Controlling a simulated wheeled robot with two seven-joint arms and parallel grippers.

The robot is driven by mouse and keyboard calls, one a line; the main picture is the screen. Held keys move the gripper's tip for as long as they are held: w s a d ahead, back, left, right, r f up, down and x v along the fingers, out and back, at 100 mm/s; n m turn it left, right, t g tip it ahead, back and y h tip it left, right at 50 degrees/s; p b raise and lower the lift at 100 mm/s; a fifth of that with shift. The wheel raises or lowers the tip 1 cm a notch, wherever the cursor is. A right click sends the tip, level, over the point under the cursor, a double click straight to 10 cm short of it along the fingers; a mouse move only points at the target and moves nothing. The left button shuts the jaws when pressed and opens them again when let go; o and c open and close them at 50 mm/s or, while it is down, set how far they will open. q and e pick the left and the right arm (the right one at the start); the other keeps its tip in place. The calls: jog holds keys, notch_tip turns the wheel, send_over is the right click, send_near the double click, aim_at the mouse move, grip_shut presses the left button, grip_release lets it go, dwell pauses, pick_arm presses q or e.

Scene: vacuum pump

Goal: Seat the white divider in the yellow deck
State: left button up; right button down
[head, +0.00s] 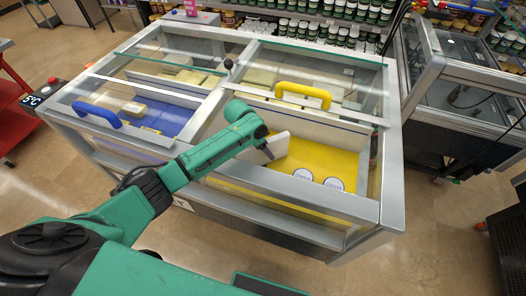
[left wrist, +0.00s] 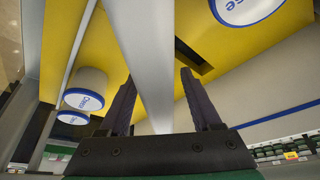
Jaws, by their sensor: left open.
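The yellow deck (head: 318,154) is the floor of the right bay of a glass-topped case. The white divider (head: 278,146) stands as a thin panel over the deck, by the tip of my left arm. In the left wrist view the divider (left wrist: 151,70) runs between the fingers of my left gripper (left wrist: 162,100), which is open with a gap visible beside the panel. A dark slot (left wrist: 194,57) shows in the yellow deck close beside the divider. I cannot tell whether the divider's lower edge is in a slot. My right gripper is not in view.
Two white tubs with blue-ringed lids, a left one (head: 303,174) and a right one (head: 333,184), sit on the deck right of the divider. A yellow handle (head: 303,94) is on the lid behind. The case's front glass and grey rim (head: 290,228) stand nearest me.

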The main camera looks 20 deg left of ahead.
pick_arm(q)
jog(key=shift+s, duration=0.1)
grip_shut()
jog(key=shift+r, duration=0.1)
jog(key=shift+r, duration=0.4)
notch_tip(320, 180, up, 19)
jog(key=b, duration=0.3)
